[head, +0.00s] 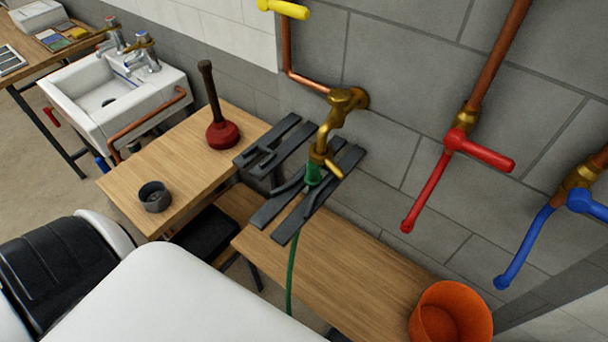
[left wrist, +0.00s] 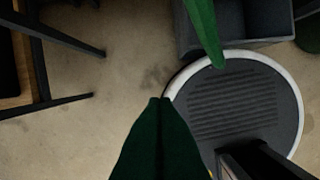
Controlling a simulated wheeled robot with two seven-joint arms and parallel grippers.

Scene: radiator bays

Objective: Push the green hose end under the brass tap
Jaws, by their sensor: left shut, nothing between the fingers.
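The brass tap (head: 341,108) sticks out from the grey block wall, its spout pointing down. The green hose end (head: 314,173) stands upright just below the spout among dark bars. From this angle I cannot tell whether it touches the spout. The thin green hose (head: 291,268) runs down from it across the wooden bench. A green strip, perhaps this hose, hangs at the top of the left wrist view (left wrist: 205,32). My left gripper (left wrist: 160,101) shows there as two dark fingers pressed together, empty, above the floor. It is not seen in the head view, nor is my right gripper.
Dark grey bars (head: 286,223) lie on the bench around the hose end. A red plunger (head: 222,134) and a small grey cup (head: 155,196) stand on the left bench. An orange bucket (head: 451,314) stands at the right. Red (head: 478,150) and blue (head: 588,203) valve handles project from the wall.

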